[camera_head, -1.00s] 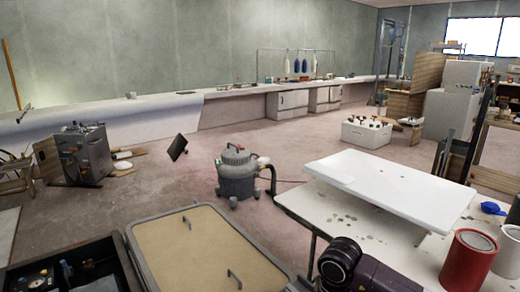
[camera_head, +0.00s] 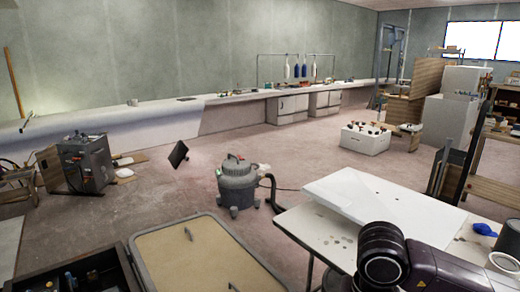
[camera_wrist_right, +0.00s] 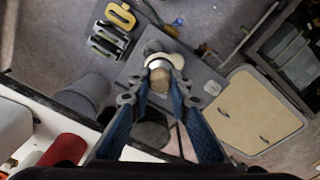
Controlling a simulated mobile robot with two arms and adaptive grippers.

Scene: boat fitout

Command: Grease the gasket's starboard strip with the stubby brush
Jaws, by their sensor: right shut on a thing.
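My right gripper (camera_wrist_right: 158,92) shows in the right wrist view, its two blue fingers closed around a short object that looks like the stubby brush (camera_wrist_right: 159,82). The object has a tan end, a silver band and a pale rounded part; the fingers hide some of it. A hatch lid with a tan panel (camera_head: 205,258) and a grey rounded rim lies at the bottom of the head view. The lid also shows right of the gripper in the wrist view (camera_wrist_right: 252,108), apart from it. I cannot tell the gasket's strips from the rim. My left gripper is out of view.
A table (camera_head: 320,232) with a white panel (camera_head: 370,205) stands on the right, with a blue item (camera_head: 484,229) and a can (camera_head: 503,264) near its edge. A dark open case (camera_head: 80,275) lies left of the lid. A grey vacuum (camera_head: 237,183) stands beyond on open floor.

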